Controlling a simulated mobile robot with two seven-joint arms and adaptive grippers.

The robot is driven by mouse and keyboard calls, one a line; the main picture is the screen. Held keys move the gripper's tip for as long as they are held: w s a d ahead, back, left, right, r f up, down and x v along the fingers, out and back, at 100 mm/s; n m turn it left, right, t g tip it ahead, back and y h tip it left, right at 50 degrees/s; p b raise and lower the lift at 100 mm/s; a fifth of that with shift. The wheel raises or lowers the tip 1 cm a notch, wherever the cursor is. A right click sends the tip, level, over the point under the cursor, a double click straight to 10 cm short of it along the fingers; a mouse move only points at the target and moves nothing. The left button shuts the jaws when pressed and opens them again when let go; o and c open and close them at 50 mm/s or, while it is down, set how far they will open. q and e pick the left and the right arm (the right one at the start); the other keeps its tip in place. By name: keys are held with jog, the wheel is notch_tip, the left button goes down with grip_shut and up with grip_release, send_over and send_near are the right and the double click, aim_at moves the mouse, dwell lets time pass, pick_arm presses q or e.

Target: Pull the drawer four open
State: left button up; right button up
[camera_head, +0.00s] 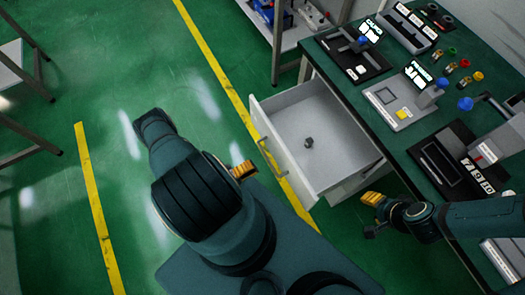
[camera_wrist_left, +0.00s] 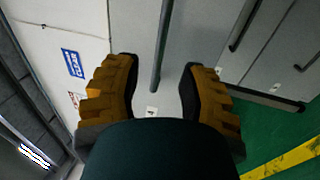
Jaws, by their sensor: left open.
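A light grey drawer (camera_head: 312,190) stands pulled well out from under the green workbench, with a small dark object (camera_head: 309,143) inside. Its bar handle (camera_head: 268,156) is on the front panel. My left gripper (camera_head: 243,170) is just outside this front, partly hidden by my own arm. In the left wrist view my left gripper (camera_wrist_left: 160,88) is open, with a bar handle (camera_wrist_left: 163,45) showing between its fingers and gaps on both sides. A small label (camera_wrist_left: 152,112) below the handle is too small to read surely. My right gripper (camera_head: 372,199) is near the bench's front edge, its fingers not clearly separable.
The green workbench (camera_head: 385,140) carries several devices and coloured knobs. Other drawer handles (camera_wrist_left: 243,25) show beside the handle in the wrist view. A shelf unit (camera_head: 290,25) stands at the top. Green floor (camera_head: 100,80) is open to the left.

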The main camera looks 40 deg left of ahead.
pick_arm(q)
jog(key=v, duration=0.5)
jog(key=shift+s, duration=0.2)
dwell(0.4)
